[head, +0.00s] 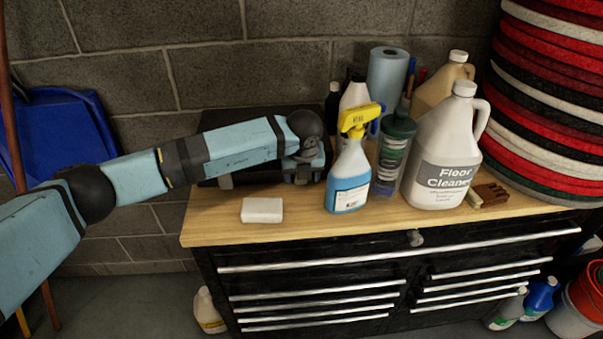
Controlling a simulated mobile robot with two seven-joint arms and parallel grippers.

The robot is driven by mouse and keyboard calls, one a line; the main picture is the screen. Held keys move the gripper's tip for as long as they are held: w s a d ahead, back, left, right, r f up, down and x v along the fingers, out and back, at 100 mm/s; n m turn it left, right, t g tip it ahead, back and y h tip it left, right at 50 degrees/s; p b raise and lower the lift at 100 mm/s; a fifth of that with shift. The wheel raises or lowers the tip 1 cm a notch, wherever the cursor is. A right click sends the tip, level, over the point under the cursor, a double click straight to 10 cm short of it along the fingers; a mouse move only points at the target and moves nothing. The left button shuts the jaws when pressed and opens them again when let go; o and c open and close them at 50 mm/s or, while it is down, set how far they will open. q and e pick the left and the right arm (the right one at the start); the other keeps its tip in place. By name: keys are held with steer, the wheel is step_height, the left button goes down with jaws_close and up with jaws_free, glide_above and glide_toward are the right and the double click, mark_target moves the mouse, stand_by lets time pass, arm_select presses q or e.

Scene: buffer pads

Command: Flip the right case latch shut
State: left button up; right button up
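A black case (262,174) stands at the back left of the wooden bench top, largely covered by my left arm. A small grey piece (225,181) on its front, left of the middle, looks like a latch. My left gripper (301,170) points down at the right part of the case front. The right latch cannot be made out there; the gripper and wrist cover that area. Whether the fingers are open or touch anything cannot be told. My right gripper is not in view.
A spray bottle (350,180) with a yellow head stands close right of the case. A floor cleaner jug (442,150) and other bottles stand further right. A white block (262,210) lies in front of the case. The front left bench top (215,232) is clear.

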arm_select(q)
steer(key=b+v, duration=0.1)
steer(key=v, duration=1.2)
steer(key=shift+r, duration=0.4)
steer(key=shift+s, duration=0.1)
